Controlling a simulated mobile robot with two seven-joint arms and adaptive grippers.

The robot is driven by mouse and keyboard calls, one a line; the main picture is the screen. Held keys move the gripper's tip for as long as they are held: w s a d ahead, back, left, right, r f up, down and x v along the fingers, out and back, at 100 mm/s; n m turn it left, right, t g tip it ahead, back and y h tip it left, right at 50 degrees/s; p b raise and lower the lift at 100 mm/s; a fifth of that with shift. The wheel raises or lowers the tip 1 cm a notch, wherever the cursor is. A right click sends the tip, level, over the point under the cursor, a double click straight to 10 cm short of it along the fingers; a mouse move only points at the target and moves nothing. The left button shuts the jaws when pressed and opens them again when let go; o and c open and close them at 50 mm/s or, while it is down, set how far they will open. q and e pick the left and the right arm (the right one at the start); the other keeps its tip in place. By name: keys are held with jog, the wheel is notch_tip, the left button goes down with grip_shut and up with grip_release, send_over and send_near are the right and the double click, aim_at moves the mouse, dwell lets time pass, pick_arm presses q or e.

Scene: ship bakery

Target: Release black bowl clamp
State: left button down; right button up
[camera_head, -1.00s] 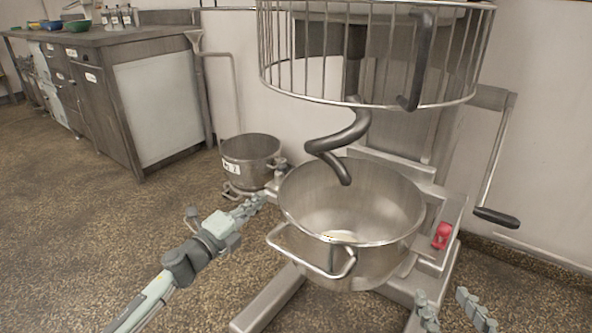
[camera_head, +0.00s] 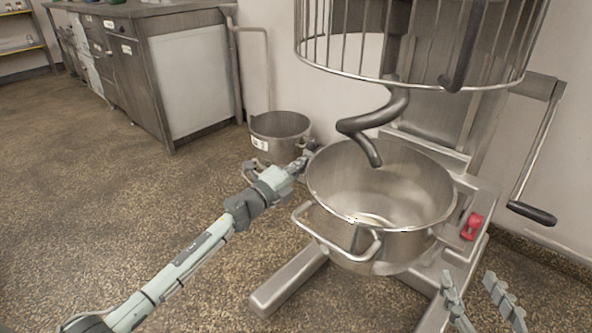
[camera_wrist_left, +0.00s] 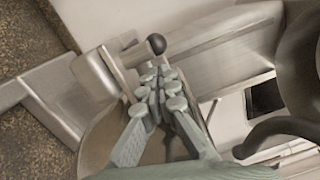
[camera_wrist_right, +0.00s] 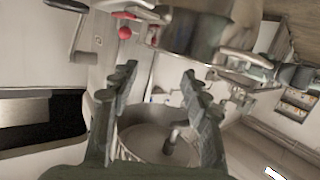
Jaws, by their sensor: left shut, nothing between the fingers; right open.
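The black bowl clamp shows as a black ball knob (camera_wrist_left: 157,43) on a metal lever in the left wrist view; I cannot make it out in the head view. My left gripper (camera_head: 304,160) is at the left side of the steel mixing bowl (camera_head: 330,213). In the left wrist view its fingers (camera_wrist_left: 157,78) are shut and empty, just below the knob; I cannot tell if they touch it. My right gripper (camera_head: 482,292) is open and empty, low at the right in front of the bowl; it also shows in the right wrist view (camera_wrist_right: 157,80).
A red clamp (camera_head: 472,226) sits right of the bowl. The dough hook (camera_head: 372,122) and wire guard (camera_head: 410,82) hang above. A cabinet (camera_head: 195,72) is at back left. The floor at left is clear.

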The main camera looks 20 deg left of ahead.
pick_arm(q)
jog(key=shift+x, duration=1.15)
pick_arm(e)
jog(key=shift+a+r+t+y, duration=0.3)
jog(key=shift+a+r+t, duration=0.15)
jog(key=shift+r, duration=0.25)
